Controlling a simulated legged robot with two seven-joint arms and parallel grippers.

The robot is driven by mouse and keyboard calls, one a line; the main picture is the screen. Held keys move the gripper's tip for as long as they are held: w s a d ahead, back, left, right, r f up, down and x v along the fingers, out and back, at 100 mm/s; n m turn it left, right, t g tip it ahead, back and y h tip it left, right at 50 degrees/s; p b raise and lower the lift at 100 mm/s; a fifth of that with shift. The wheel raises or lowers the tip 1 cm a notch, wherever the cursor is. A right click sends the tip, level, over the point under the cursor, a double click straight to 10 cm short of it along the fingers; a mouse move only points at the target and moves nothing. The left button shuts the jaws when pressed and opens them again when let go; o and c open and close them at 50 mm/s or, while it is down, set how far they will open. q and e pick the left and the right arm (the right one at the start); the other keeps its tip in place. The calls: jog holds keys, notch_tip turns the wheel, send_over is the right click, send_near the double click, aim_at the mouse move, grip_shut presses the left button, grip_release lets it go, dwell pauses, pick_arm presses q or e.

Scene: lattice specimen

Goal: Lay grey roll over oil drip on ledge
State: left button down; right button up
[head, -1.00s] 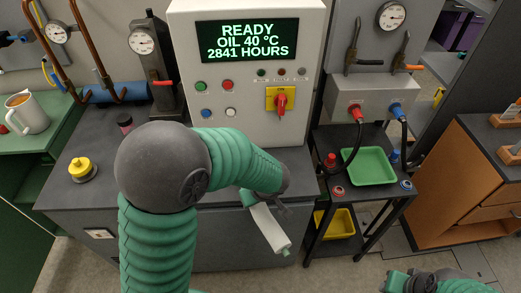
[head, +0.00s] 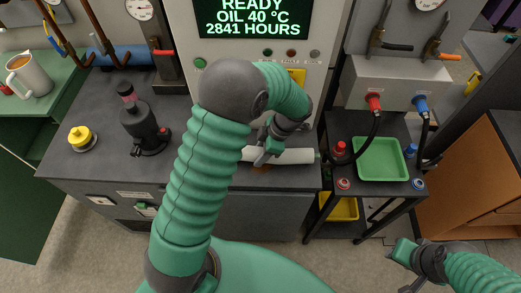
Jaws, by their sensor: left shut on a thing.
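The grey roll (head: 293,156), a pale cylinder, lies roughly level along the front of the dark ledge (head: 225,160), below the control panel. My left gripper (head: 263,156) is shut on it near its left part; the arm hides some of it. A small brown patch, seemingly the oil drip (head: 261,168), shows just below the roll at the ledge's front edge. I cannot tell whether the roll touches the ledge. My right gripper (head: 403,270) is at the bottom right, open and empty, away from the ledge.
A black bottle-like device (head: 143,125) and a yellow-topped item (head: 82,138) stand on the bench to the left. The display cabinet (head: 240,45) rises behind. A green tray (head: 381,158), red and blue caps and hoses occupy the cart at right.

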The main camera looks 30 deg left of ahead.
pick_arm(q)
jog(key=shift+w+f, duration=0.1)
jog(key=shift+f, duration=0.55)
jog(key=shift+s+r, duration=0.25)
jog(key=shift+s, duration=0.1)
jog(key=shift+w+f+b, duration=0.2)
jog(key=shift+f+b, duration=0.1)
jog(key=shift+f, duration=0.05)
jog(key=c, duration=0.7)
grip_release()
jog(key=v, duration=1.6)
jog(key=shift+d+r, duration=0.15)
jog(key=shift+r, duration=0.2)
